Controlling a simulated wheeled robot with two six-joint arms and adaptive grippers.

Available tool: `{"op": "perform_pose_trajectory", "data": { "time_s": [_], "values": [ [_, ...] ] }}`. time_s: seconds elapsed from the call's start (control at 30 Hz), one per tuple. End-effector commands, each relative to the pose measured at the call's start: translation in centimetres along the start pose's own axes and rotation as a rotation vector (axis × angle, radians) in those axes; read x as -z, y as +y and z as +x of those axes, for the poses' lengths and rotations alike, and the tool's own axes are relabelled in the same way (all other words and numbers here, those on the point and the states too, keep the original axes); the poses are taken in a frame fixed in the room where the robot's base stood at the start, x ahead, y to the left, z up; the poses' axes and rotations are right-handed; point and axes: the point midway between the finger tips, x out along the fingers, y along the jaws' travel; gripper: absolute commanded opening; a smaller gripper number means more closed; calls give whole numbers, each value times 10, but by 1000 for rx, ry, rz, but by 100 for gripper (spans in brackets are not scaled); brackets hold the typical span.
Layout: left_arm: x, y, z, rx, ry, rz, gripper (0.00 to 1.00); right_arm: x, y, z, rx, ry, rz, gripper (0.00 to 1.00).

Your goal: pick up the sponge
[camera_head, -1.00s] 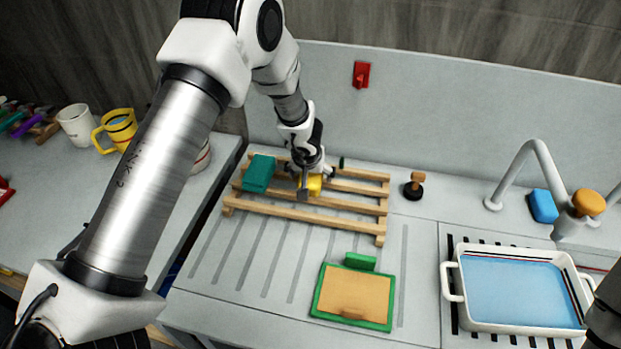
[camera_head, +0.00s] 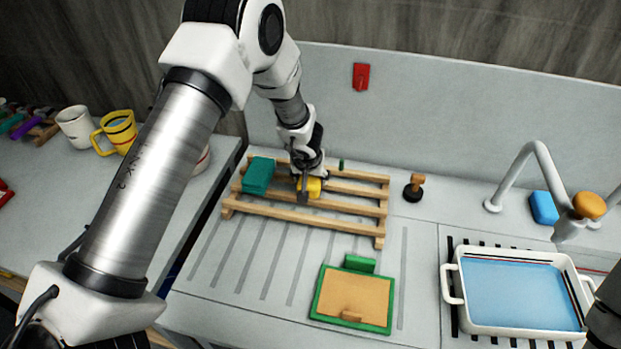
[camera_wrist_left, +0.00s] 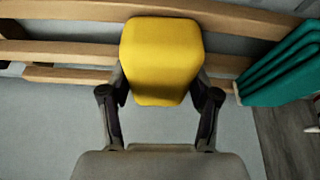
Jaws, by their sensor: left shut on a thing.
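The yellow sponge (camera_head: 314,187) is a small block at the wooden slatted rack (camera_head: 345,216). My left gripper (camera_head: 308,190) reaches down to it from above. In the left wrist view the sponge (camera_wrist_left: 162,55) sits between the two dark fingers, one against each side, and the gripper is shut on it. Rack slats show behind the sponge; whether it touches them I cannot tell. My right gripper is out of view.
Folded teal cloths (camera_head: 259,175) lie on the rack just left of the sponge. A green-framed board (camera_head: 352,297) lies in front. A small wooden-handled stopper (camera_head: 414,187) stands right of the rack. A white basin of water (camera_head: 515,290) and a faucet (camera_head: 540,165) are further right.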

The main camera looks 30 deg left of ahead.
Motion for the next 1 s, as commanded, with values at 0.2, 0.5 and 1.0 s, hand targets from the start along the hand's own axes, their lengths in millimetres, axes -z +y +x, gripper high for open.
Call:
{"op": "perform_pose_trajectory", "data": {
  "time_s": [0.2, 0.5, 1.0],
  "values": [
    [1, 0, -4, 0, -1, -2, 40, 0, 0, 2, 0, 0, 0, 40],
    [13, 0, -39, 0, -2, 1, 40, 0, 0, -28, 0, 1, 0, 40],
    [-95, 12, -86, 3, 3, 6, 40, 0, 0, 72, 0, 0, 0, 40]
  ]
}}
